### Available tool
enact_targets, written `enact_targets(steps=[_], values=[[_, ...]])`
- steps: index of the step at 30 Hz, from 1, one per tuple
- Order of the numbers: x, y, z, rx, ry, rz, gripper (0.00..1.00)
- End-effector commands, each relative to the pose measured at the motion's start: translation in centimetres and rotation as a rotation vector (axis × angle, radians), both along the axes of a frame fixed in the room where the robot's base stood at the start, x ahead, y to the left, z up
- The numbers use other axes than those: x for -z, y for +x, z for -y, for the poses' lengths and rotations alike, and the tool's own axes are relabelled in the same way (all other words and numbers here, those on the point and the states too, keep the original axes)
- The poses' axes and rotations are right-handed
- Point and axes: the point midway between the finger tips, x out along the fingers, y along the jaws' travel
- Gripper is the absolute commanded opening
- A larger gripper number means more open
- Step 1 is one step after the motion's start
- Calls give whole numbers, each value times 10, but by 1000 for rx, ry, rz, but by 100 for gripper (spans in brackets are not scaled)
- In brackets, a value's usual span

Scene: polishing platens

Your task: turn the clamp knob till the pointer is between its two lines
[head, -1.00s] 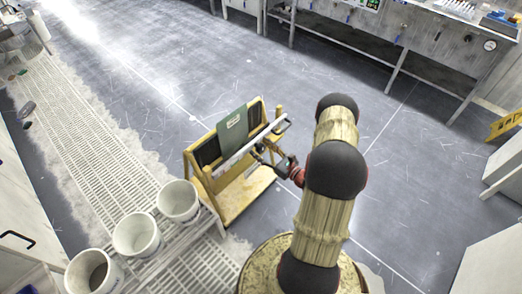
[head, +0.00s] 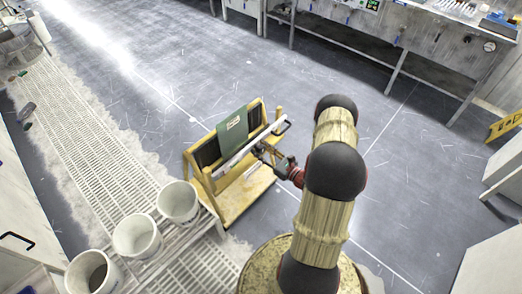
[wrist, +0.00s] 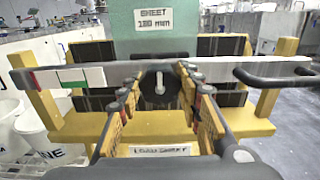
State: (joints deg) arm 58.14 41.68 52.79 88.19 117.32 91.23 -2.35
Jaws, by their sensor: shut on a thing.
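The clamp knob (wrist: 147,79) is a dark round piece with a pale pin-like mark, at the middle of a pale clamp bar (wrist: 225,68). My gripper (wrist: 160,84) has its two fingers on either side of the knob and is shut on it; the fingers hide its edges. In the head view my gripper (head: 268,156) meets the bar from the lower right. A strip with red, white and green parts (wrist: 70,76) sits on the bar's left. I cannot make out the pointer or its two lines clearly. A green sheet (wrist: 215,46) stands behind the bar.
A yellow stand (head: 232,205) carries the bar and sheet. A black handle (wrist: 275,80) projects at the bar's right end. White buckets (head: 178,202) stand at lower left beside the stand. The grey floor (head: 190,60) behind the stand is open.

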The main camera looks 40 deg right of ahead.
Motion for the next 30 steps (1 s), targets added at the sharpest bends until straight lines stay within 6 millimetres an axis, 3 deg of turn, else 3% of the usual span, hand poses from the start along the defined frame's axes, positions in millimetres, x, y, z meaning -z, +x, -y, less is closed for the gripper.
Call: enact_targets(steps=[14, 30], values=[[-1, 0, 1, 1, 70, -6, 9], [-1, 0, 0, 2, 502, -40, 9]])
